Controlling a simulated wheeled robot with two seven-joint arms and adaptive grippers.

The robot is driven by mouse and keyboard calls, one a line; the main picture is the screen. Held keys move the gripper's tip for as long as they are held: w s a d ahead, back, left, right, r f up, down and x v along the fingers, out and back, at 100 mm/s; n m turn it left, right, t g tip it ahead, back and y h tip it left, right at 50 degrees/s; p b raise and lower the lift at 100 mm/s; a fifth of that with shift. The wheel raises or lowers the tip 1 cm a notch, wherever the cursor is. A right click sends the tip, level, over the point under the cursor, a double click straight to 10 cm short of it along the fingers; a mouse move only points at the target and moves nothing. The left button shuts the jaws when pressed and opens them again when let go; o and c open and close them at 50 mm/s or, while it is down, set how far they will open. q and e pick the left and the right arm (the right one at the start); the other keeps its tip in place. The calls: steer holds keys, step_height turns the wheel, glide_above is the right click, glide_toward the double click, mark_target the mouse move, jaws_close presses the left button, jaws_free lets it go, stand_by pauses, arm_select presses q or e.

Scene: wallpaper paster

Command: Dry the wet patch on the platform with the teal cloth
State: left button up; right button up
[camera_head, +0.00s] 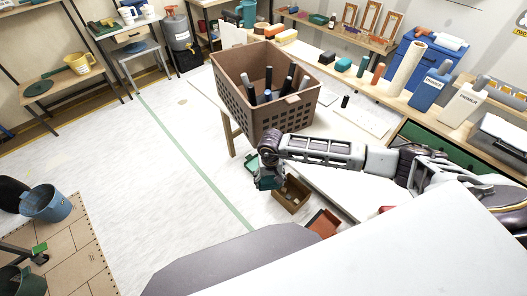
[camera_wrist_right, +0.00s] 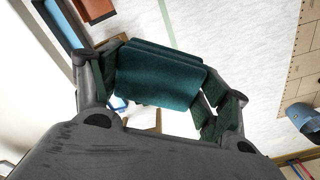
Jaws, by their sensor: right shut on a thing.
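My right gripper (camera_head: 268,182) hangs beside the white table, below the brown crate, and is shut on the teal cloth (camera_head: 264,184). In the right wrist view the folded cloth (camera_wrist_right: 160,78) fills the space between the two fingers. The cloth is in the air, apart from the floor. A brown plank platform (camera_head: 75,250) lies at the lower left of the head view, well away from the gripper. Its edge also shows at the right of the wrist view (camera_wrist_right: 302,55). I cannot make out a wet patch on it. My left gripper is not in view.
A blue bucket (camera_head: 46,203) and a green bucket (camera_head: 22,283) stand at the platform's left side. The brown crate (camera_head: 240,105) with tools stands on the white table (camera_head: 205,84). An open box (camera_head: 292,195) is near my right gripper. The pale floor (camera_head: 165,170) between is clear.

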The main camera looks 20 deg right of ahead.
steer(key=shift+s+d+f+n, duration=0.25)
steer(key=shift+d+f+n, duration=0.2)
steer(key=shift+n, duration=0.25)
steer(key=shift+s+d+f+n, duration=0.2)
steer(key=shift+d+f+n, duration=0.1)
steer(key=shift+f+n, duration=0.35)
steer(key=shift+r, duration=0.1)
